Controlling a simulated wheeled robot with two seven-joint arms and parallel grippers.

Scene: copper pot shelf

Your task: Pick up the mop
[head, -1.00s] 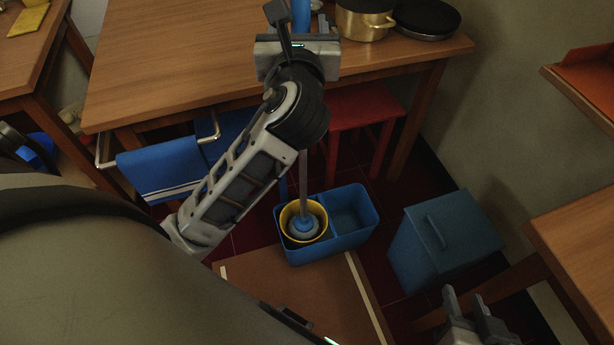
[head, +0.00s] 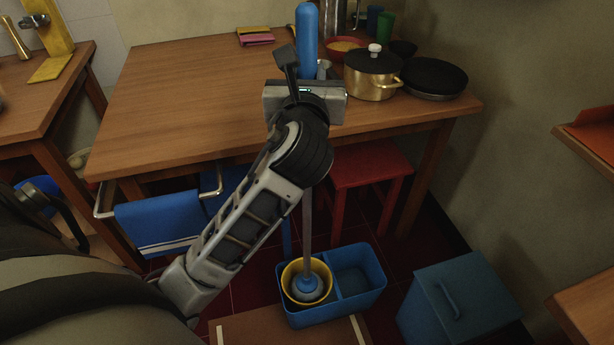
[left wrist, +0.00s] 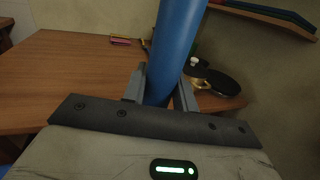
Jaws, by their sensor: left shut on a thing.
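The mop stands upright with its blue handle grip (head: 307,32) at the top and a grey pole (head: 308,220) below. Its head (head: 307,285) sits inside the yellow wringer (head: 290,272) of a blue two-part bucket (head: 355,310) on the floor. My left gripper (head: 305,75) is shut on the mop's blue handle, at about the height of the table top. In the left wrist view the blue handle (left wrist: 178,45) runs up between the two fingers (left wrist: 158,85). My right gripper is not in view.
A wooden table (head: 190,85) stands just behind the gripper, with a copper pot (head: 372,75) and a dark pan (head: 435,78) on it. A red stool (head: 365,170), a blue towel (head: 160,222) on a rail and a blue-grey bin (head: 455,300) surround the bucket.

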